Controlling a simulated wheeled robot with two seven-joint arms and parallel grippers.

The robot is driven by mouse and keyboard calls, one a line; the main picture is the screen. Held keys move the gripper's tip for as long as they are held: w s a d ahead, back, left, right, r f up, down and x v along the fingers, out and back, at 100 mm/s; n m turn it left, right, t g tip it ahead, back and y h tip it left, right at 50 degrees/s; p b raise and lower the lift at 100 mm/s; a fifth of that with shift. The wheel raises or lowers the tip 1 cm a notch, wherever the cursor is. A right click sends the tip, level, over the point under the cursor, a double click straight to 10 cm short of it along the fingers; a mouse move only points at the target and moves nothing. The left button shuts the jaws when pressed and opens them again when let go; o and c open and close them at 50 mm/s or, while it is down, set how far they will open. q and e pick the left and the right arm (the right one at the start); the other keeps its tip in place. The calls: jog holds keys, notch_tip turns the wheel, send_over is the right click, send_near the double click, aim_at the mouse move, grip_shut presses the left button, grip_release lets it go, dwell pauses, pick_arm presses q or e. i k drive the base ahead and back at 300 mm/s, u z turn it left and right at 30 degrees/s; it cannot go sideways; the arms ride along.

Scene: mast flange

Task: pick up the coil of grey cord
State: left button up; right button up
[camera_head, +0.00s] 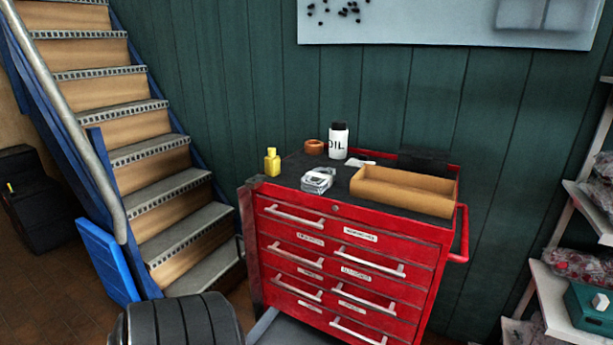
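A small pale grey bundle (318,180) lies on the dark top of a red tool chest (345,250), near its front left edge. It looks like the coil of grey cord, but it is too small to make out single strands. Nothing covers it. A yellow bottle stands to its left and an open tan tray to its right. Neither of my grippers shows in the head view.
The yellow bottle (272,162), a white oil bottle (338,140), an orange-brown ring (314,147) and the tan tray (403,190) share the chest top. Stairs (170,185) rise at left. Loaded shelves (570,290) stand at right. A dark ribbed rounded thing (180,322) is at the bottom.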

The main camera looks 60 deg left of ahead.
aim_at(317, 181)
jog(key=u, duration=0.85)
jog(key=i, duration=0.8)
jog(key=u, duration=0.9)
